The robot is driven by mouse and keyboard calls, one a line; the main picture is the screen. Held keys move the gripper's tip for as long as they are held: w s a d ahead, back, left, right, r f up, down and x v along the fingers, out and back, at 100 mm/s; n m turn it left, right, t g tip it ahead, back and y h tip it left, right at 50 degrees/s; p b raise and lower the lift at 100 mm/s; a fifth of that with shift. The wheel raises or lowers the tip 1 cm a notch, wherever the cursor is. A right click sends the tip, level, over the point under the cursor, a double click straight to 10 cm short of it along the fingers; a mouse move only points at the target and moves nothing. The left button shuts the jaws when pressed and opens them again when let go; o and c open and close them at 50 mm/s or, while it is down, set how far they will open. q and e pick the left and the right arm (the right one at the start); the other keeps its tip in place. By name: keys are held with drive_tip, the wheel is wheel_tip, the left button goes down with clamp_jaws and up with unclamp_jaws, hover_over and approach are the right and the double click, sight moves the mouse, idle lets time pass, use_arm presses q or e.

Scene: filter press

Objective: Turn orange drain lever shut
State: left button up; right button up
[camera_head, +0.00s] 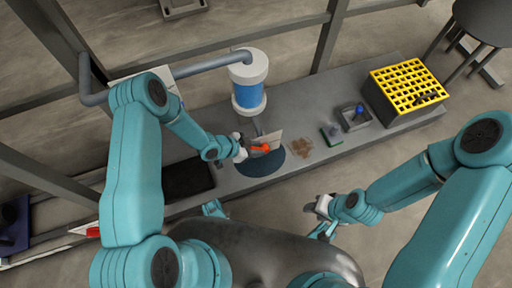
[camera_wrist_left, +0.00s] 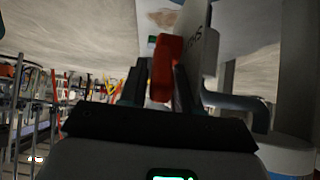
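The orange drain lever (camera_head: 261,148) is below the blue and white cylinder (camera_head: 248,88), in front of a pale plate (camera_head: 268,138). My left gripper (camera_head: 243,150) is at the lever's left end. In the left wrist view, the lever (camera_wrist_left: 163,68) looks red-orange and stands between my two dark fingers (camera_wrist_left: 158,88). The fingers are apart, with a narrow gap on the lever's left side; the right finger is close against it or overlaps it. My right gripper (camera_head: 318,208) is in front of the bench, away from the lever; its fingers are too small to read.
The grey bench (camera_head: 300,95) carries a dark round mat (camera_head: 262,166), a brown patch (camera_head: 300,148), a green item (camera_head: 331,136), a small grey tray (camera_head: 355,125) with a blue-topped object, and a yellow-grid crate (camera_head: 408,88). A grey pipe (camera_head: 212,62) runs to the cylinder.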

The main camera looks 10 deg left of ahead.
use_arm(q)
drive_tip(key=p+v, duration=0.5)
drive_tip(key=v, duration=1.1)
drive_tip(key=shift+r, duration=0.1)
